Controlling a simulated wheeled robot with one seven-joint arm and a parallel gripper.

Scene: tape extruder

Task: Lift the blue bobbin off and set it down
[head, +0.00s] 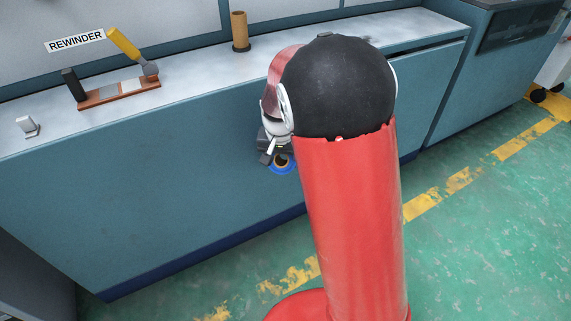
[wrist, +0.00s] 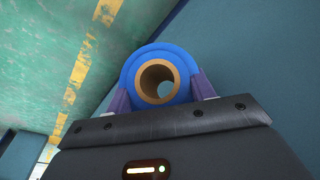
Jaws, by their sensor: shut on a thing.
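The blue bobbin (wrist: 186,59) with a tan hollow core is between the two purple fingers of my gripper (wrist: 161,92) in the wrist view. The gripper is shut on it, and its core opening faces the camera. In the head view the blue bobbin (head: 282,168) shows small below the dark gripper (head: 272,157), in front of the teal cabinet front and below the counter top. My own red and black arm hides much of the area to its right.
A grey counter top (head: 195,68) runs across the back. On it stand a brown cardboard tube (head: 240,31), a red-brown rewinder base (head: 119,93) with a yellow handle (head: 124,43), and a small white piece (head: 28,126). The green floor (head: 490,235) at right is clear, with worn yellow lines.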

